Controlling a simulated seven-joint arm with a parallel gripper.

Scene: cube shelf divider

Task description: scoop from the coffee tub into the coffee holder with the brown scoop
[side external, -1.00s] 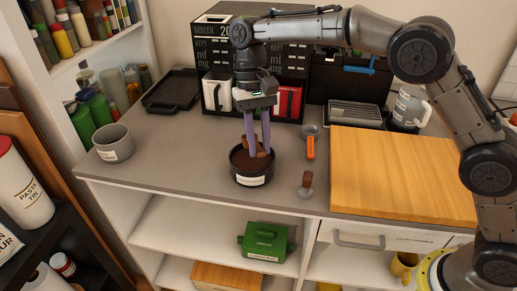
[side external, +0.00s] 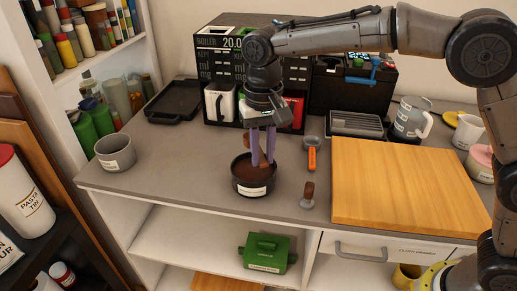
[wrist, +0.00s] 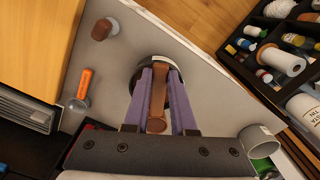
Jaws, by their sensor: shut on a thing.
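The black coffee tub (side external: 254,189), with a white label and dark brown coffee inside, stands near the counter's front edge. My gripper (side external: 263,162) points down over it, its purple fingers shut on the brown scoop (wrist: 158,92). In the wrist view the scoop's handle lies between the fingers (wrist: 159,100). The scoop's far end is over or in the tub; whether it holds coffee I cannot tell. An orange-handled tool with a grey round head (side external: 312,154), which looks like the coffee holder, lies right of the tub; it also shows in the wrist view (wrist: 81,92).
A brown-handled tamper (side external: 307,196) stands right of the tub. A wooden board (side external: 405,185) covers the right side. A grey cup (side external: 115,153) stands at left. The black boiler machine (side external: 215,65) is behind. The counter between cup and tub is clear.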

